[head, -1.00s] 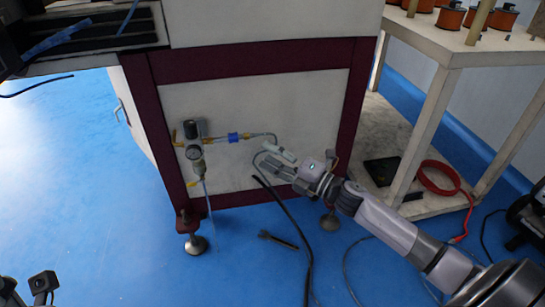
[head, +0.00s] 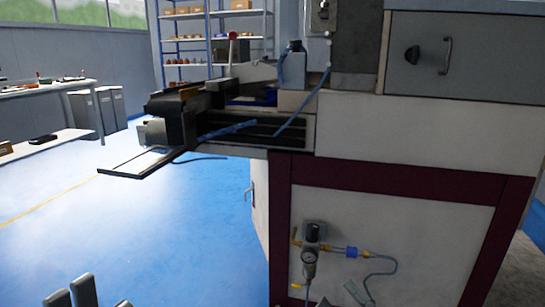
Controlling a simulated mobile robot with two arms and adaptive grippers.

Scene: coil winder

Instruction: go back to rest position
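The tips of my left gripper (head: 71,294) poke up at the bottom left edge of the head view, over blue floor. Only its upper ends show, with nothing visible in them, and their opening is unclear. A pale grey piece (head: 357,292) shows at the bottom edge, by the lower end of a thin hose (head: 390,268). I cannot tell whether it is part of my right gripper or a hose fitting. The rest of my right arm is below the frame.
The winder cabinet (head: 400,235) with a dark red frame fills the right. A pressure regulator (head: 310,256) sticks out from its panel. A machine bed (head: 150,160) juts left. Shelves (head: 213,52) and a bench (head: 45,90) stand behind. The blue floor at left is clear.

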